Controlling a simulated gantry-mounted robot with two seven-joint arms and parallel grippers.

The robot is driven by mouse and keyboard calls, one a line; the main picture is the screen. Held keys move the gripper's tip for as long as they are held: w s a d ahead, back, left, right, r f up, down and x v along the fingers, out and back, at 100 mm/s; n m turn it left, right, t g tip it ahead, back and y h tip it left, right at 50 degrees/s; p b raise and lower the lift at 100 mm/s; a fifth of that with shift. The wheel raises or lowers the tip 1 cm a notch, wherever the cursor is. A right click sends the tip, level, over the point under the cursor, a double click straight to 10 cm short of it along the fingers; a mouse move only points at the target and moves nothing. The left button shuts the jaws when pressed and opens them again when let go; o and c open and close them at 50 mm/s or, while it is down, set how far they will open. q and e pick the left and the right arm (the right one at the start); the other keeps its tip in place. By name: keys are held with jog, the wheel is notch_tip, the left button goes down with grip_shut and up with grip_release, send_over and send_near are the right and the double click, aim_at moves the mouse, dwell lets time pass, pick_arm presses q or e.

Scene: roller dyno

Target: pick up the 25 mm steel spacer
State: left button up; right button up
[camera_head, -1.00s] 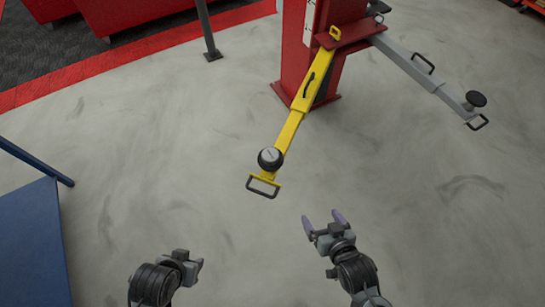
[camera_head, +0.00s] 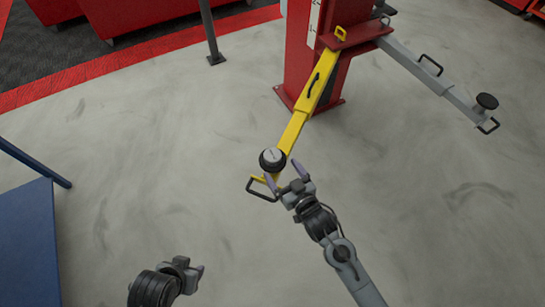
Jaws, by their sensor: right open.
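A round grey metal disc, which looks like the steel spacer (camera_head: 273,156), sits on top of the black round pad (camera_head: 264,166) at the free end of the yellow lift arm (camera_head: 306,105). My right gripper (camera_head: 284,173) is open and empty. Its two purple-grey fingertips are just in front and to the right of the pad. I cannot tell whether a fingertip touches the pad. My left gripper (camera_head: 192,271) is low in the picture, well away from the pad; its fingers are not clear enough to judge.
A black loop handle (camera_head: 262,191) sticks out at the yellow arm's tip, close to my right gripper. The red lift post (camera_head: 298,60) and a grey lift arm (camera_head: 430,80) stand behind. A blue platform (camera_head: 28,245) is at the left. The floor between is clear.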

aim_at(277, 162)
jog(key=shift+r+b+x, duration=0.2)
jog(key=shift+b+x, duration=0.3)
jog(key=shift+x, duration=0.85)
jog(key=shift+r+b+x, duration=0.25)
jog(key=shift+b+x, duration=0.25)
jog(key=shift+x, duration=0.85)
jog(key=shift+w, duration=0.15)
jog(key=c, duration=1.3)
